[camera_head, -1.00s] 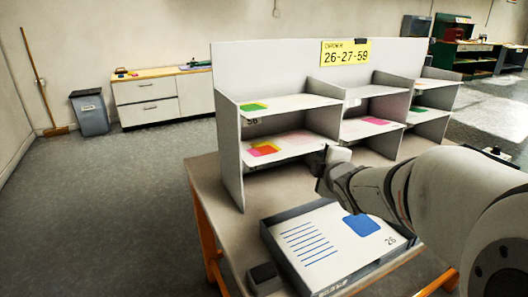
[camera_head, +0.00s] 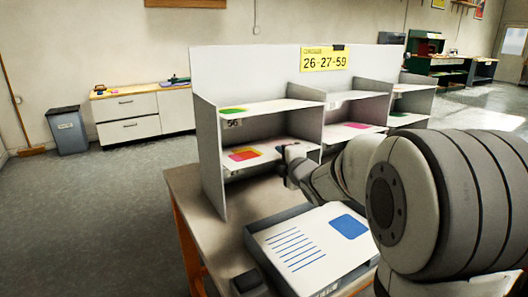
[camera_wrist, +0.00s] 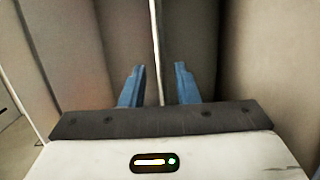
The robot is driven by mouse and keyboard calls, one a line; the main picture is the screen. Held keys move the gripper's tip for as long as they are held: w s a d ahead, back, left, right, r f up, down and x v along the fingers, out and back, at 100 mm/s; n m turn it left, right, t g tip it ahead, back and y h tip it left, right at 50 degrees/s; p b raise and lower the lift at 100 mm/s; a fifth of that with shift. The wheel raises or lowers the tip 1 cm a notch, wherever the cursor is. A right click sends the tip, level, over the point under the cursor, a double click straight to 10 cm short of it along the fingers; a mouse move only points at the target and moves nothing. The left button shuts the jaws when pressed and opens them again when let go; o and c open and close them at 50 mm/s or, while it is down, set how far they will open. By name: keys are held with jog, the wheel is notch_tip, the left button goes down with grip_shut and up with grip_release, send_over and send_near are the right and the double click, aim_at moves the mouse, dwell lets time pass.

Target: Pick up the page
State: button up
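My gripper (camera_head: 284,158) is at the front right of the lower left compartment of the grey shelf unit (camera_head: 208,150). In the wrist view its two blue fingers (camera_wrist: 159,88) are apart. A thin pale edge (camera_wrist: 155,40) runs between them; I cannot tell if it is a page or a shelf board. A page with orange, pink and yellow patches (camera_head: 243,154) lies in that lower left compartment, left of my gripper. A page with a green patch (camera_head: 233,111) lies above it. A page with blue lines and a blue square (camera_head: 300,245) lies in the grey tray (camera_head: 262,265).
A page with a pink patch (camera_head: 356,126) lies in the middle lower compartment. Upright dividers flank my gripper closely.

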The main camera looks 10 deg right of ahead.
grip_shut()
jog(key=shift+r, duration=0.1)
dwell(0.5)
